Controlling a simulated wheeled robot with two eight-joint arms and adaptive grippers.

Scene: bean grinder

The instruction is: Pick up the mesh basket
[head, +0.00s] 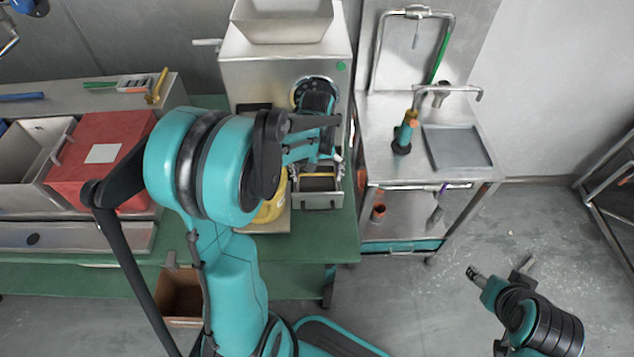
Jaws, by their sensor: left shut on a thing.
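The mesh basket (319,200) is a small, grey, open-topped metal container at the front of the grinder (270,75), below its round outlet. My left gripper (320,168) reaches down over the basket's rear part and is shut on it. My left arm and gripper hide part of the basket, so the exact contact is hard to see. My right gripper (499,271) is at the lower right, over the floor, far from the basket. Its fingers appear apart, with nothing between them.
A yellow object (270,208) is partly hidden beside the basket. A red box (100,160) and a metal bin (28,165) stand at left. A steel cart (400,170) with a tray (457,147) stands at right.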

